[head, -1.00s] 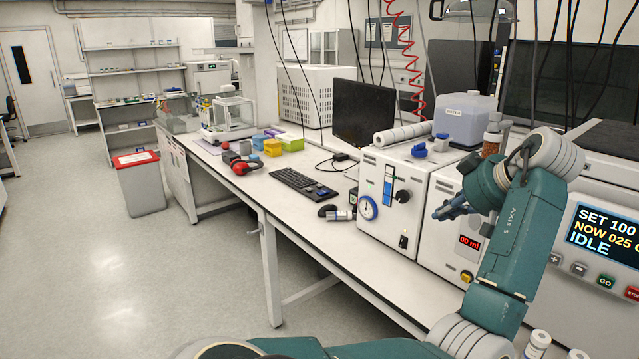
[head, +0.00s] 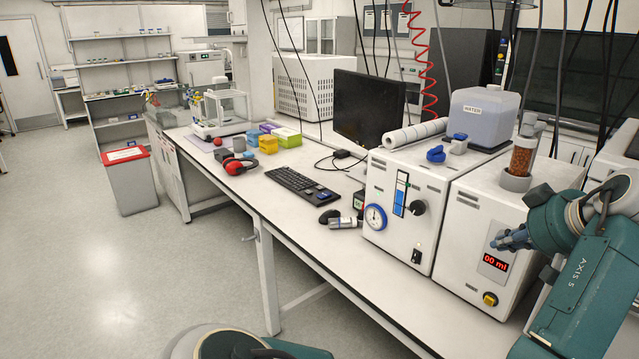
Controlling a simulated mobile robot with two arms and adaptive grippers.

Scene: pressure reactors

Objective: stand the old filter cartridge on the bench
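A clear cartridge (head: 523,156) filled with orange-brown granules, with a grey cap, stands upright in a round grey collar (head: 515,180) on top of the right-hand white unit (head: 485,225). It looks like the filter cartridge. The white bench (head: 300,215) has bare surface in front of the units.
The left white unit (head: 405,205) with a gauge stands beside the first. A small silver cylinder (head: 342,223), a mouse (head: 328,215), a keyboard (head: 301,185) and red ear defenders (head: 240,166) lie on the bench.

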